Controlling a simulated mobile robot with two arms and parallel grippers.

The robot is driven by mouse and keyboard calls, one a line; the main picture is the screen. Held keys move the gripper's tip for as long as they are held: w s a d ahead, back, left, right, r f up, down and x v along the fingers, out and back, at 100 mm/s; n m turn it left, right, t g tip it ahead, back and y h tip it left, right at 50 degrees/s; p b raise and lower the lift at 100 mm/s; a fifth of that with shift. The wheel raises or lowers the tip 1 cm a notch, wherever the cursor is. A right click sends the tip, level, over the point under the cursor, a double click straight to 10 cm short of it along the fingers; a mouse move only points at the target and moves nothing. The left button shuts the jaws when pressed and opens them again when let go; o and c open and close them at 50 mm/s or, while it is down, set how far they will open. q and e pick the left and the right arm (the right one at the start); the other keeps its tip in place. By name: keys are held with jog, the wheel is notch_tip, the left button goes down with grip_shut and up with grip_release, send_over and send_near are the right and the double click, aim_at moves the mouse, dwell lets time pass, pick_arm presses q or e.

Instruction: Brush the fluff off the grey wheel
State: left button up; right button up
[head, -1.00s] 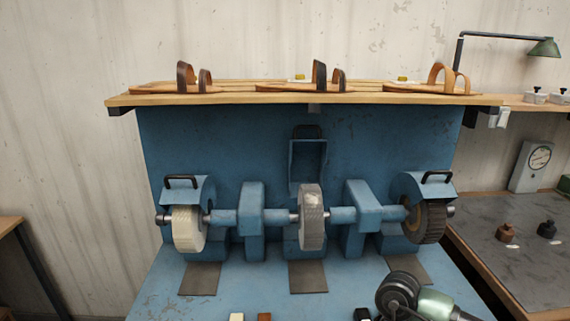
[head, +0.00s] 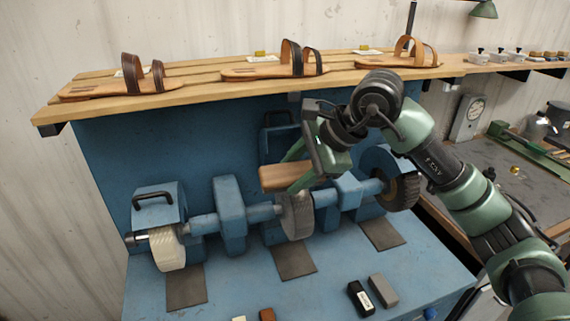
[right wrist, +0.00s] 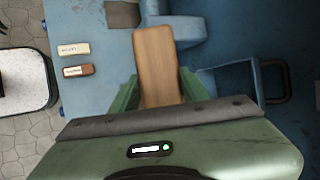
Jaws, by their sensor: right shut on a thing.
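The grey wheel (head: 298,222) is the middle wheel on the blue grinding machine. Its top is partly covered by my gripper and what it holds, and I cannot make out fluff on the part that shows. My right gripper (head: 296,174) is shut on a wooden-backed brush (head: 280,179), just above the grey wheel. I cannot tell whether the brush touches the wheel. In the right wrist view the brush (right wrist: 157,62) sticks out between the green fingers; its bristles and the grey wheel are hidden there. My left gripper is not in view.
A pale wheel (head: 168,251) stands at the left and a dark brown wheel (head: 405,191) at the right. A shelf (head: 215,92) with sandals runs above. Small blocks, including a grey one (head: 384,290), lie at the bench's front. The bench's front left is clear.

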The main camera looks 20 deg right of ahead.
jog(key=shift+d+f, duration=0.25)
jog(key=shift+w+f+b, duration=0.1)
jog(key=shift+f+b, duration=0.15)
jog(key=shift+b, duration=0.1)
jog(key=w+f+b, duration=0.1)
jog(key=f, duration=0.1)
jog(key=w+f, duration=0.1)
jog(key=f, duration=0.1)
jog(key=shift+w+a+f+b, duration=0.1)
jog(key=shift+w+b, duration=0.1)
jog(key=shift+b, duration=0.15)
jog(key=shift+w+f+b, duration=0.45)
jog(key=shift+f+b, duration=0.25)
jog(key=shift+f, duration=0.1)
dwell(0.4)
